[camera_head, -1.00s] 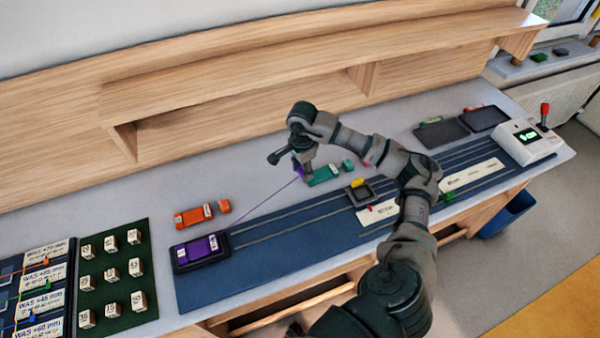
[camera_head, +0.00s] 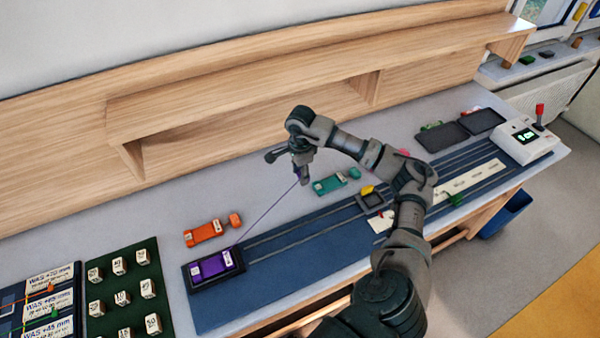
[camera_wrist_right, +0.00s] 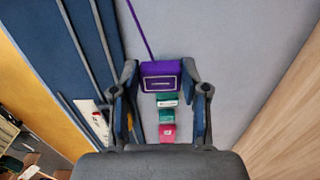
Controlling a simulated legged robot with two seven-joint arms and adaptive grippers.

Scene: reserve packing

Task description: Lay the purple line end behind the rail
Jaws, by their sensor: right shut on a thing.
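The purple line end (camera_wrist_right: 160,76) is a purple block between the fingertips of my right gripper (camera_wrist_right: 161,86). My right gripper (camera_head: 303,180) is shut on it, above the grey tabletop behind the blue board. The line (camera_head: 265,214) runs taut from it to the purple reel (camera_head: 212,266), which sits in a dark holder at the board's left end. Long grey rails (camera_head: 300,228) run along the blue board (camera_head: 290,258); the line end is on their far side. The fingers mostly hide the line end in the head view. My left gripper is not in view.
A teal reel (camera_head: 328,185) lies just right of my right gripper. An orange reel (camera_head: 204,233) lies behind the purple one. A dark tray (camera_head: 371,199) sits on the rails. A wooden shelf (camera_head: 230,100) stands along the back. Grey tabletop is free left of the gripper.

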